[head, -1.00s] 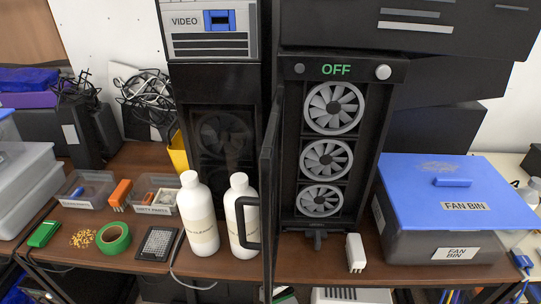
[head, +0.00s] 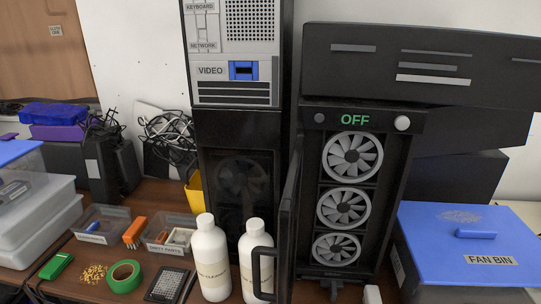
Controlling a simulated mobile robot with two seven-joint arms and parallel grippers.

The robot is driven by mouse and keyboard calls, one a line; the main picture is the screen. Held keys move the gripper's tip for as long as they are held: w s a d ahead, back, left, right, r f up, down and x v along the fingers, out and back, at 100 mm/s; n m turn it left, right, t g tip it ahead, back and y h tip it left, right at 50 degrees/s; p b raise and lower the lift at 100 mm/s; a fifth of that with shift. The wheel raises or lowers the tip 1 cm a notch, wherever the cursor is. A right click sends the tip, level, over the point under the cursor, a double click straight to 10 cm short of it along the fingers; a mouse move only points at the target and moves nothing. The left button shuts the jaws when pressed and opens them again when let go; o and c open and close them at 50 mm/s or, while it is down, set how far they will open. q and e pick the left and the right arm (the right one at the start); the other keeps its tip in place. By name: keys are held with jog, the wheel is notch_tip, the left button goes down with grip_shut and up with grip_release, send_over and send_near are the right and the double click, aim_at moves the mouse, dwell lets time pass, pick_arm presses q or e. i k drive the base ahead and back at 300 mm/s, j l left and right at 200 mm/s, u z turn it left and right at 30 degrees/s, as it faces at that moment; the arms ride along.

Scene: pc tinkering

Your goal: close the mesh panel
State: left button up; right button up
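The mesh panel (head: 289,225) stands swung open at the left side of the black fan tower (head: 408,150). I see it nearly edge-on, so its mesh face is hidden. Its dark handle (head: 256,272) sticks out to the left, in front of a white bottle. The tower front is uncovered and shows three grey fans (head: 352,155) in a column, under a green OFF label (head: 354,119). Neither of my grippers is in view.
Two white bottles (head: 211,258) stand left of the panel, one partly behind the handle. A blue-lidded fan bin (head: 470,225) is right of the tower. Small trays (head: 102,224), green tape (head: 124,276) and a second tower (head: 235,130) are at left.

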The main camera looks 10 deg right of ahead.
aim_at(291, 198)
jog(key=j+z, duration=0.95)
jog(key=i+l, duration=0.05)
jog(key=l, duration=0.05)
